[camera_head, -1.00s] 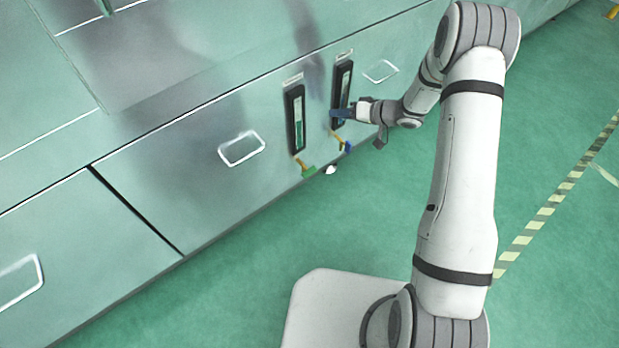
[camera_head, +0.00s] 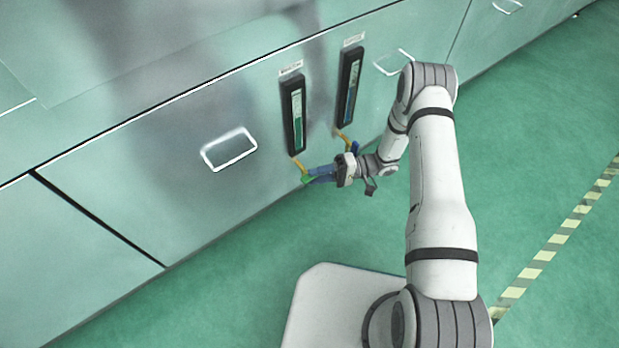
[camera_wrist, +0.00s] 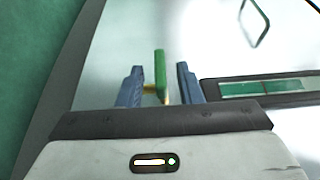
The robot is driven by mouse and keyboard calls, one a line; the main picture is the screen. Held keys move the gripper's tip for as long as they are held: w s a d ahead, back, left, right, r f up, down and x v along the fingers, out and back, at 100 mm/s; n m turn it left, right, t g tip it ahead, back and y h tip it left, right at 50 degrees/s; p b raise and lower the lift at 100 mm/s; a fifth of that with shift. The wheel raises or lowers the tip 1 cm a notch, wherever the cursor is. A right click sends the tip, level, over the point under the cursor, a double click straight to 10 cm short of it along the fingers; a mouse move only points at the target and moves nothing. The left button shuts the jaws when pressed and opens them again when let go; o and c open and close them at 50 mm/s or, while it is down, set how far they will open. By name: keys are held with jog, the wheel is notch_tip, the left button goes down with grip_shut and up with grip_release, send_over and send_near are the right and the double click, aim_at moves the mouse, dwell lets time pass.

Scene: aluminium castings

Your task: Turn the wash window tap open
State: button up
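A tap with a green handle (camera_head: 306,180) and a yellow stem (camera_head: 298,164) sits below the left dark gauge (camera_head: 294,115) on the cabinet front. The label above that gauge is too small to read. My gripper (camera_head: 313,175) is at this tap, its blue fingers reaching in from the right. In the wrist view, my gripper (camera_wrist: 160,67) is open, with the green handle (camera_wrist: 160,72) standing between the two fingers. A gap shows on each side of the handle. The yellow stem shows low between the fingers.
A second gauge (camera_head: 350,88) with blue in it stands to the right, with a blue-handled tap (camera_head: 352,146) below it, close to my arm. A drawer handle (camera_head: 229,149) projects at left, another handle (camera_head: 394,62) at upper right. Green floor is clear in front.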

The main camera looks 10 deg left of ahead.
jog(key=shift+x, duration=1.25)
grip_shut()
